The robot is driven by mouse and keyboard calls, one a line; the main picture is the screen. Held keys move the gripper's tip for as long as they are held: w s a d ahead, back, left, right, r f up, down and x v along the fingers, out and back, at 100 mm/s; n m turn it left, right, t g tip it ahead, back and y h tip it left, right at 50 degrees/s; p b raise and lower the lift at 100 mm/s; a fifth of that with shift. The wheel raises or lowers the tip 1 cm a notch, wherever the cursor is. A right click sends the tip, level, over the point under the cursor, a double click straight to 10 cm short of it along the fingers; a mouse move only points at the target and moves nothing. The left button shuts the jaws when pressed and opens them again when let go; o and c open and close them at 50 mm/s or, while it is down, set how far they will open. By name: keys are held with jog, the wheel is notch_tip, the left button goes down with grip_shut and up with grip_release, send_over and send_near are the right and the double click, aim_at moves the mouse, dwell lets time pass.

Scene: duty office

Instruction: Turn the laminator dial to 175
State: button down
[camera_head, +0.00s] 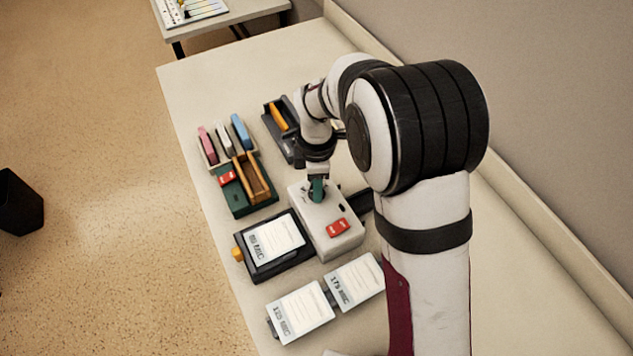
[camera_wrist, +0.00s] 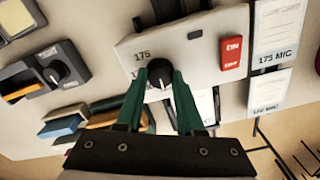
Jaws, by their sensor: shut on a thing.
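The laminator (camera_head: 343,246) is a white box on the desk with a red switch (camera_head: 338,228). In the wrist view its panel (camera_wrist: 200,48) shows the red switch marked EIN (camera_wrist: 232,57) and the printed number 175 (camera_wrist: 142,56). The black dial (camera_wrist: 160,70) sits below and right of that number. My gripper (camera_head: 317,188), with green fingers, reaches down onto the laminator and is shut on the dial; the fingers (camera_wrist: 159,80) flank the knob in the wrist view. I cannot tell exactly where the dial's mark points, and other scale numbers are not visible.
A dark device with an orange handle (camera_head: 277,116) and its own knob (camera_wrist: 57,71) stands behind. A green tray (camera_head: 238,205) and colored blocks lie left. A black holder (camera_head: 284,271) bears a card. Cards marked 125 MIC (camera_head: 300,312) and 175 MIC (camera_head: 354,281) lie in front.

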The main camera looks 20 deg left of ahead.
jog(key=m, duration=0.6)
jog(key=shift+m, duration=0.4)
jog(key=m, duration=0.3)
jog(key=shift+m, duration=0.3)
jog(key=m, duration=0.3)
jog(key=shift+m, duration=0.4)
jog(key=m, duration=1)
jog(key=shift+m, duration=2.3)
